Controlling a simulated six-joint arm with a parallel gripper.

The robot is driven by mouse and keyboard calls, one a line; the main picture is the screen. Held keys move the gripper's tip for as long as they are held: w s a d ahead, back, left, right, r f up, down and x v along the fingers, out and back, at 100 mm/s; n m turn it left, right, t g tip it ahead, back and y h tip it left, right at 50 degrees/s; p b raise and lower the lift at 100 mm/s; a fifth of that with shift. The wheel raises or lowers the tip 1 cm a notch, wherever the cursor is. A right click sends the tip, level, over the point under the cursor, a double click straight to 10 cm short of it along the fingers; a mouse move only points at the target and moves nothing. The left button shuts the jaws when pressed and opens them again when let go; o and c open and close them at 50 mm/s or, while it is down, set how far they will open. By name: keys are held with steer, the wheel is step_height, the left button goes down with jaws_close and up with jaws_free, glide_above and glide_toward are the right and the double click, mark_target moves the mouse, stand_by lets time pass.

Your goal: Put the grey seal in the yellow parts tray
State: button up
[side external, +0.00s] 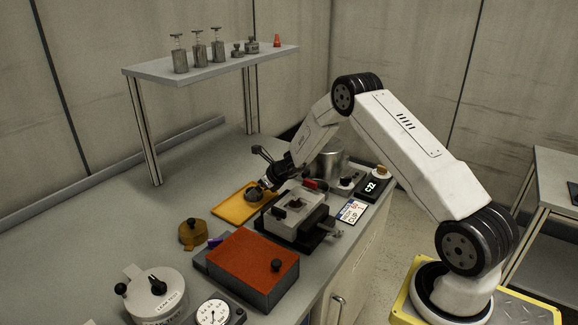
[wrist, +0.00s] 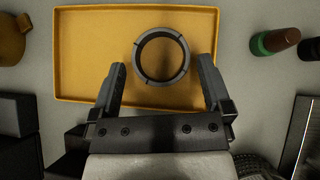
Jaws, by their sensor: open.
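My gripper (wrist: 161,64) is open, with one finger on each side of the seal. A gap shows between each finger and the ring, so neither appears to touch it. In the side view my gripper (side external: 262,188) is low over the tray (side external: 232,209), and it partly hides the tray and the seal there.
A grey vise-like fixture (side external: 297,213) stands right beside the tray. A brass part (side external: 192,233) and an orange-topped block (side external: 253,268) are nearer the camera. A metal pot (side external: 328,160) stands behind. A raised shelf (side external: 215,64) holds small weights.

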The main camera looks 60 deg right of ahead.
steer(key=v, duration=0.9)
steer(key=shift+s, duration=0.2)
